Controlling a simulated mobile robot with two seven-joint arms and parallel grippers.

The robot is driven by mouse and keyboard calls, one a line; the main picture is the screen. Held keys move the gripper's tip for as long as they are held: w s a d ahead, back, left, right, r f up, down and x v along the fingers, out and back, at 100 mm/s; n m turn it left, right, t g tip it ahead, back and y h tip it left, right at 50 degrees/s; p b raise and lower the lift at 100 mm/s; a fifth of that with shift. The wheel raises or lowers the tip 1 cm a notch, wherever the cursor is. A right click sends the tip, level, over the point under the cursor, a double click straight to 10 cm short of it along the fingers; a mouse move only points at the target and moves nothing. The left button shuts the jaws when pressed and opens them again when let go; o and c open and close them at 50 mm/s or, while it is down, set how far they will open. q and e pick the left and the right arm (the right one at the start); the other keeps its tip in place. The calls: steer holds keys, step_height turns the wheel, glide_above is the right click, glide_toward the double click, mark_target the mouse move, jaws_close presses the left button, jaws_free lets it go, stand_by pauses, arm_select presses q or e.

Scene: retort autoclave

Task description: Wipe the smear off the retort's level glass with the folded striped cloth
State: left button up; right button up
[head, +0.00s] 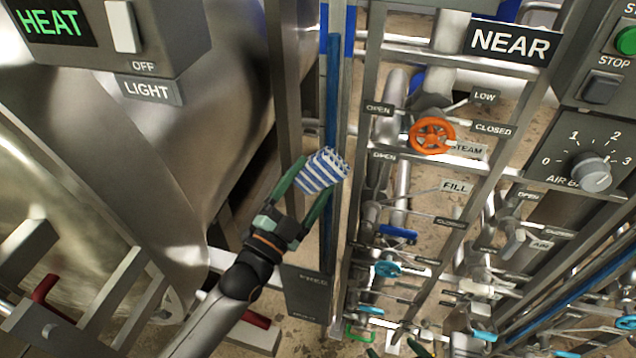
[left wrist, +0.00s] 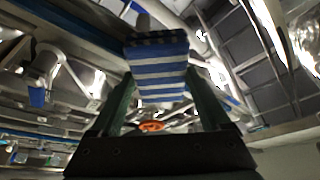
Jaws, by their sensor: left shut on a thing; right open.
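The folded blue-and-white striped cloth (head: 322,170) is held between the green fingers of my left gripper (head: 308,178), which is shut on it. In the left wrist view the cloth (left wrist: 158,72) fills the space between the fingertips (left wrist: 160,90). A tall upright blue strip (head: 332,85) between metal posts looks like the level glass. The cloth overlaps its lower part in the head view; I cannot tell whether they touch. No smear can be made out. My right gripper (head: 395,350) shows only green fingertips at the bottom edge, apart and empty.
Right of the strip stands a rack of pipes with an orange handwheel (head: 432,135), blue valve handles (head: 388,268) and labels. A HEAT and LIGHT switch box (head: 120,40) hangs at upper left. The large metal retort shell (head: 190,150) is left of my left gripper.

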arm_select(q)
steer(key=shift+w+a, duration=0.1)
steer(key=shift+s+a+p, duration=0.2)
steer(key=shift+s+p, duration=0.3)
steer(key=shift+p, duration=0.05)
steer(key=s, duration=0.1)
steer(key=s+a+p, duration=0.1)
steer(key=s, duration=0.1)
steer(key=shift+s, duration=0.25)
steer(key=shift+s+a+p, duration=0.2)
steer(key=shift+s+p, duration=0.15)
steer(key=shift+s, duration=0.25)
steer(key=shift+s, duration=0.1)
steer(key=s, duration=0.1)
steer(key=s+a, duration=0.1)
steer(key=shift+s, duration=0.35)
